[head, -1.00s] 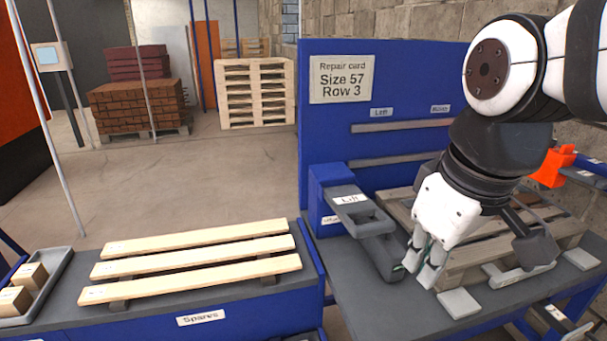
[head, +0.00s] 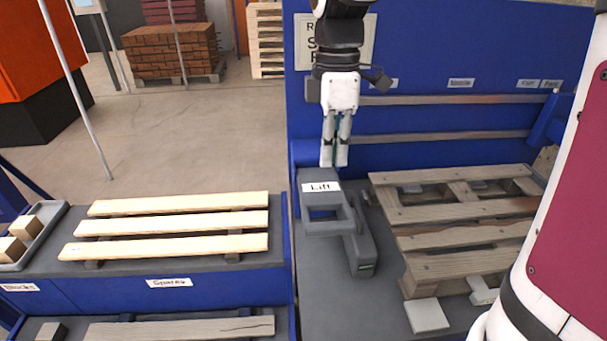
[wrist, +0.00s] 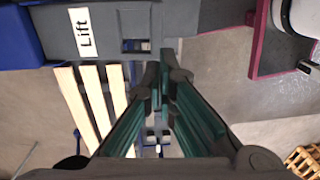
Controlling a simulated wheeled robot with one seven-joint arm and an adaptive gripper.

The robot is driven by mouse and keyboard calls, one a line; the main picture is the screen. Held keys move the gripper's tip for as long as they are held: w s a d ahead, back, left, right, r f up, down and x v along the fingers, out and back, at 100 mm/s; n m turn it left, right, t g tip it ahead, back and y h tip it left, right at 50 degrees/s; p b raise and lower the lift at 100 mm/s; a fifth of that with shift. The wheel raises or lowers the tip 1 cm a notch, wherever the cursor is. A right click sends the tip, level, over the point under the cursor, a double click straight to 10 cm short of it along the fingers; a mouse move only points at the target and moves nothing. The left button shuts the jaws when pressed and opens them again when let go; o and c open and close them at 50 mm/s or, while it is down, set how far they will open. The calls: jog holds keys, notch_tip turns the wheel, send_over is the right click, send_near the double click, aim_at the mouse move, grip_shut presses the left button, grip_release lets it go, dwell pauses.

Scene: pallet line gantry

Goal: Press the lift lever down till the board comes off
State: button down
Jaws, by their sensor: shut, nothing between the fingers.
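The grey lift lever (head: 322,212) carries a white "Lift" label and stands on the bench left of the pallet. Its label also shows at the top of the wrist view (wrist: 84,32). My gripper (head: 334,164) is shut and empty, pointing down above the back end of the lever. Whether its tips touch the lever I cannot tell. In the wrist view my gripper's fingers (wrist: 164,62) meet beside the lever body. The wooden pallet (head: 460,225) lies on the bench to the right, its top boards in place from what shows.
Pale spare boards (head: 172,223) lie on the left bench, with a tray of blocks (head: 45,232) beside them. A blue back panel (head: 430,60) with rails rises behind the lever. A light grey pad (head: 427,315) sits at the pallet's front corner.

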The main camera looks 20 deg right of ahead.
aim_at(329, 227)
jog(key=f, duration=0.4)
jog(key=s+f, duration=0.1)
jog(key=f, duration=0.4)
jog(key=f+p, duration=0.1)
jog(key=f, duration=0.4)
jog(key=shift+s+a, duration=0.15)
jog(key=shift+s, duration=0.15)
